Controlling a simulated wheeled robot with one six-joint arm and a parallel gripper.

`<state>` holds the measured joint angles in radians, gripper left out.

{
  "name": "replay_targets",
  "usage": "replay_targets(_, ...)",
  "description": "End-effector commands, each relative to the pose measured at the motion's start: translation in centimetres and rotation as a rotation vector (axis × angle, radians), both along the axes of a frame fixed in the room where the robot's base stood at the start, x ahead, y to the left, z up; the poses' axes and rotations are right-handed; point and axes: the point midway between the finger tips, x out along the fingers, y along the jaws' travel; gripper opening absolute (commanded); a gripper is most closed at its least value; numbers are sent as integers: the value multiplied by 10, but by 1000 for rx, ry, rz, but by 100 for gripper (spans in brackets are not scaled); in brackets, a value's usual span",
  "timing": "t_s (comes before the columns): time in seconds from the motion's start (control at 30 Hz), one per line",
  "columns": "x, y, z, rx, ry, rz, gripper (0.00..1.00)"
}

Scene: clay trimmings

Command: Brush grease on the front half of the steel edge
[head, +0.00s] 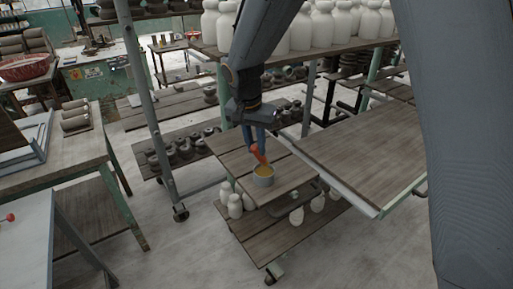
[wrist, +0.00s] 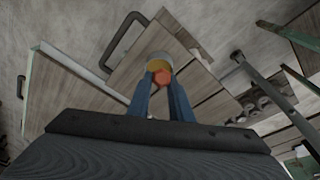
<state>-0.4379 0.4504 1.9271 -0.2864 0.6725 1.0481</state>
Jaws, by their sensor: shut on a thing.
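My gripper (head: 257,146) points down over a slatted wooden cart top and is shut on an orange-handled brush (head: 260,156). The brush stands over or in a small grey pot (head: 264,181) of yellow grease; its bristles are hidden. In the wrist view, the blue fingers of my gripper (wrist: 162,86) flank the orange handle end (wrist: 162,77), with the pot (wrist: 157,57) behind it. The steel edge (head: 338,188) is a pale strip along the near left side of the wide plank table at right; it also shows in the wrist view (wrist: 72,66).
The cart top (head: 225,150) has a grab handle on its side and white bottles (head: 235,205) on the shelf below. A shelf post (head: 150,120) stands left of it. The plank table (head: 370,150) looks bare.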

Motion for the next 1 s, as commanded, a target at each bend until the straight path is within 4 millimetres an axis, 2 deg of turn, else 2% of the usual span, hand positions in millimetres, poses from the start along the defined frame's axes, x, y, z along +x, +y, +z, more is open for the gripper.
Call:
replay_targets(0.5, 0, 0, 39, 1, 0, 0, 0)
replay_targets(1.0, 2, -1, 42, 2, -4, -3, 0)
